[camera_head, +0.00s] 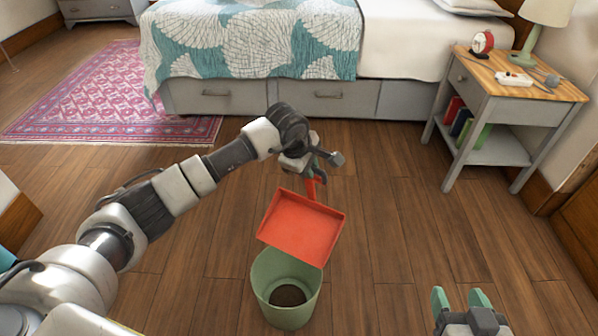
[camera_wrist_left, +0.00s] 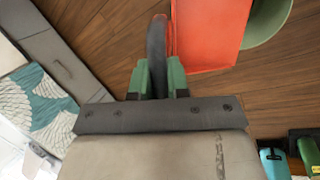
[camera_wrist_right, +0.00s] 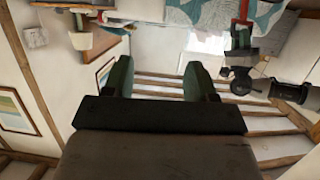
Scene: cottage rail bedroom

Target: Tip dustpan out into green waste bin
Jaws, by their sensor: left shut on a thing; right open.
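The red dustpan (camera_head: 302,227) hangs in the air with its front edge over the back part of the green waste bin (camera_head: 268,282). Its inside faces up in the head view and looks bare. My left gripper (camera_head: 316,174) is shut on its handle. The dustpan (camera_wrist_left: 208,38) and part of the bin (camera_wrist_left: 268,22) also show in the left wrist view. The bin stands upright on the floor, with something dark and round (camera_head: 288,295) at its bottom; I cannot tell what it is. My right gripper (camera_head: 458,300) is open and empty, right of the bin.
A bed with grey drawers (camera_head: 335,97) stands at the back, with a pink rug (camera_head: 120,95) to its left. A nightstand (camera_head: 490,85) with a lamp, a red clock and books stands at the right. The wooden floor around the bin is clear.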

